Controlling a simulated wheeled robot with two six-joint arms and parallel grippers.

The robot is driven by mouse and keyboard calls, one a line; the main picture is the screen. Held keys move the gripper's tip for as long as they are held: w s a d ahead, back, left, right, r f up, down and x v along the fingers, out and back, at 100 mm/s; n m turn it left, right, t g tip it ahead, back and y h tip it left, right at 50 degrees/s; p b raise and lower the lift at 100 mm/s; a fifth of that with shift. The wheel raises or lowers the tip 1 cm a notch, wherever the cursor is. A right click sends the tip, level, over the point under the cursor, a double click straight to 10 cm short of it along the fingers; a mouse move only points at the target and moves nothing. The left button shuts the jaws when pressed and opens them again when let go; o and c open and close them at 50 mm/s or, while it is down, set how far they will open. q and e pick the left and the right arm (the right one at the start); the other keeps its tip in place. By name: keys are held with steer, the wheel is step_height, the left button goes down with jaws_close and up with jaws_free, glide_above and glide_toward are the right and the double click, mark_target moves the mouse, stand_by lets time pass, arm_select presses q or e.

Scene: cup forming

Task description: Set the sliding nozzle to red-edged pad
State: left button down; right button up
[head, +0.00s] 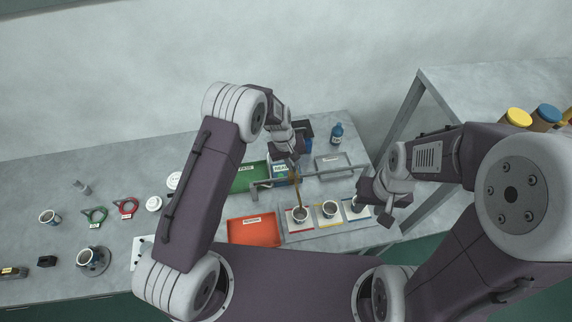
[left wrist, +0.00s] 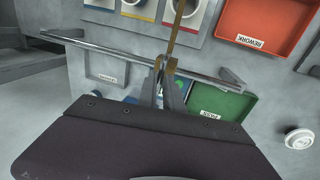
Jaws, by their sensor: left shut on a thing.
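The sliding nozzle (head: 297,190) is a thin brown spout on a grey rail (head: 325,173). My left gripper (head: 291,163) is shut on the nozzle at the rail; the left wrist view shows its fingers (left wrist: 166,88) around the nozzle's brown stem (left wrist: 175,40). The nozzle's lower end is over or close to the cup (head: 300,214) on the red-edged pad (head: 290,226); exact alignment is hard to tell. To the right are a yellow-edged pad (head: 322,219) and a third pad (head: 350,216), each with a cup. My right gripper (head: 374,216) is open and empty beside the third pad.
An orange-red REWORK tray (head: 253,230) lies left of the pads. A green tray (head: 246,178) and a grey tray (head: 334,166) lie behind the rail. A blue bottle (head: 337,133) stands at the back. Cups and coloured rings (head: 127,207) are on the left bench.

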arm_select(q)
steer(key=c, duration=1.5)
jaws_free()
steer(key=r+b, duration=0.1)
steer(key=r, duration=0.2)
steer(key=a+r, duration=0.1)
steer(key=r, duration=0.2)
steer(key=r+b, duration=0.1)
steer(key=r, duration=0.2)
steer(key=shift+s+a+b, duration=0.3)
steer(key=shift+a+b, duration=0.05)
